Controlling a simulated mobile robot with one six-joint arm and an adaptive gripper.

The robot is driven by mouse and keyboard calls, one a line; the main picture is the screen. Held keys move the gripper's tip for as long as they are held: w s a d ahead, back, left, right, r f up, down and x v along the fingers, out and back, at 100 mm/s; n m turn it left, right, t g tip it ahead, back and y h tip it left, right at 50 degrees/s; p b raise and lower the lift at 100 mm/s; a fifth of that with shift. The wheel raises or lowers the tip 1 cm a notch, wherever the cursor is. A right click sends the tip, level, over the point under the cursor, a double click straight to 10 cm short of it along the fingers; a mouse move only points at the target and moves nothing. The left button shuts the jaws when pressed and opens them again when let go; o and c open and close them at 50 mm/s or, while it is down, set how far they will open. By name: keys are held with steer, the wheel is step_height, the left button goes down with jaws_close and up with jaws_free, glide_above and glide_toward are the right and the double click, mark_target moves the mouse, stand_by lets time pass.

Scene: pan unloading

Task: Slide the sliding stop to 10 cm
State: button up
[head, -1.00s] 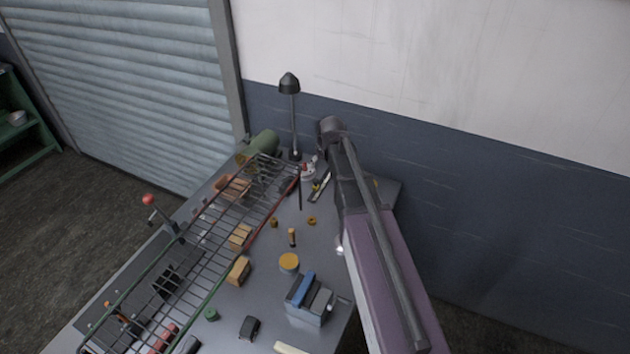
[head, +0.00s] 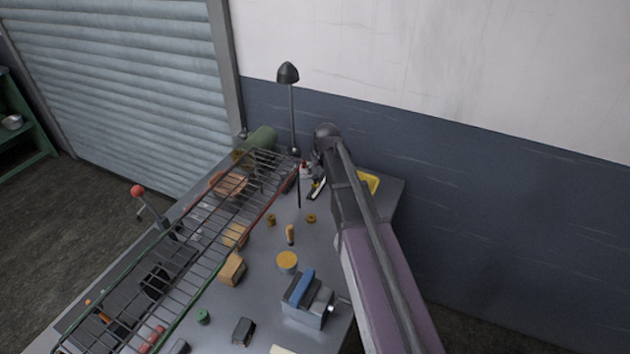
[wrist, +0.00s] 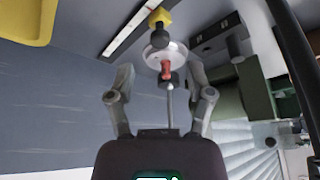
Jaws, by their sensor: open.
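A dark strip with a pale edge, which looks like the stop's rail (head: 317,189), lies near the back corner of the bench. In the wrist view the strip (wrist: 138,29) runs diagonally at the top. A small yellow block (wrist: 159,18) sits by its end and may be the sliding stop; I cannot tell its reading. My gripper (wrist: 162,98) is open and empty, its fingers spread below a white disc (wrist: 160,55) with a red knob (wrist: 166,70). In the head view my arm mostly hides the gripper.
A wire rack (head: 205,235) fills the bench's left side. A black lamp (head: 289,75) stands behind. A yellow tray (head: 371,181) lies right of my wrist. A blue and grey vise (head: 307,300) and an orange-topped round tin (head: 287,261) stand in front.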

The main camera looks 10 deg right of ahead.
mark_target(316, 176)
steer(key=shift+b+x, duration=2)
steer(key=shift+x, duration=0.45)
steer(key=shift+c, duration=0.2)
jaws_close()
steer(key=shift+w, duration=0.15)
